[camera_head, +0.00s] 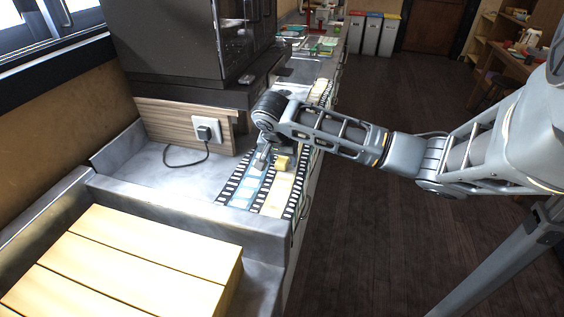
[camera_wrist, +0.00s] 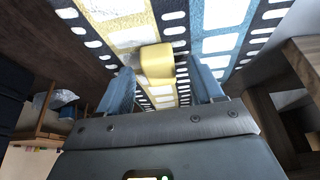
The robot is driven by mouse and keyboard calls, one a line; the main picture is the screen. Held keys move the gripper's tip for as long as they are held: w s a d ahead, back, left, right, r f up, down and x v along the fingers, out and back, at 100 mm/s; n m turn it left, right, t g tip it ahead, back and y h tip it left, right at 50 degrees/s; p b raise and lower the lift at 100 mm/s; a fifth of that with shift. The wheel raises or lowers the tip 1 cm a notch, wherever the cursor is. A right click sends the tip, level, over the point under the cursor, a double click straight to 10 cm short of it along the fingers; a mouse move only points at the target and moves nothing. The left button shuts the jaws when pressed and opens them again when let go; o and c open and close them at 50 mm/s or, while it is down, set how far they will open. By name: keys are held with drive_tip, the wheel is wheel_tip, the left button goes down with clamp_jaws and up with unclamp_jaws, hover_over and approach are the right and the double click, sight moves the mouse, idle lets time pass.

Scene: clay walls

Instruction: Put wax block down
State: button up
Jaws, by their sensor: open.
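The wax block (camera_head: 282,163) is a small yellow block with rounded edges. It rests on the film-strip patterned runner (camera_head: 246,186) on the grey counter. In the wrist view the wax block (camera_wrist: 157,64) lies just beyond my fingertips, roughly midway between them. My gripper (camera_head: 268,160) is low over the counter beside the block. In the wrist view my gripper (camera_wrist: 163,84) shows two blue-grey fingers spread apart, with nothing clamped between them. The block's lower side is hidden in the head view.
A dark cabinet-like appliance (camera_head: 185,40) stands behind the counter. A wall socket with a plug (camera_head: 207,131) and cable is to the left. A wooden slatted box (camera_head: 120,265) fills the near left. Bins (camera_head: 372,33) stand far back. The floor at right is clear.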

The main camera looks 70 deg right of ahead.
drive_tip(key=shift+c, duration=0.3)
drive_tip(key=c, duration=1.2)
drive_tip(key=shift+o, duration=0.2)
drive_tip(key=shift+r, duration=0.15)
